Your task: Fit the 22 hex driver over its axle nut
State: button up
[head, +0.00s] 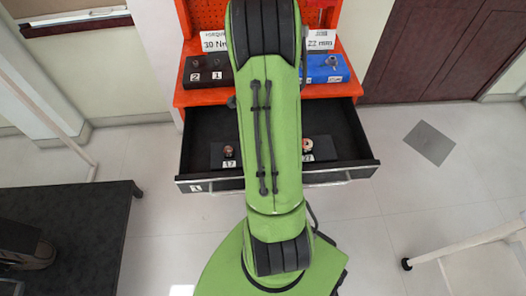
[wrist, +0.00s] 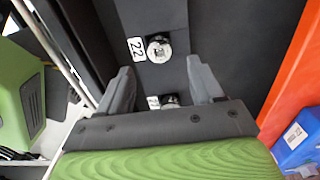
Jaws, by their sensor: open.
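In the wrist view a silver hex driver (wrist: 158,47) stands on a dark holder in the drawer, beside a label reading 22. My gripper (wrist: 160,67) is open, its two grey fingers apart, with nothing held between them. The 22 driver shows just beyond the fingertips, roughly centred between them. In the head view my green arm covers the gripper and the 22 driver. A blue block (head: 325,76) at the right of the orange bench carries a small metal piece (head: 332,62); I cannot tell whether it is the axle nut. A sign above it reads 22 mm.
The open black drawer (head: 345,150) also holds a driver labelled 17 (head: 228,151) and a copper-coloured one (head: 308,146) whose label is unclear. A black block (head: 207,73) marked 2 and 1 sits on the orange bench. A dark table (head: 85,215) stands at left.

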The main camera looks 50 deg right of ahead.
notch_tip(320, 180, down, 8)
jog(key=shift+r+b, duration=0.2)
jog(key=shift+b, duration=1.05)
jog(key=shift+a+r, duration=0.1)
jog(key=c, duration=1.2)
jog(key=shift+r, duration=0.15)
notch_tip(320, 180, up, 10)
jog(key=p, duration=0.3)
jog(key=shift+p, duration=0.3)
jog(key=shift+r+p, duration=1.4)
jog(key=shift+r, duration=0.15)
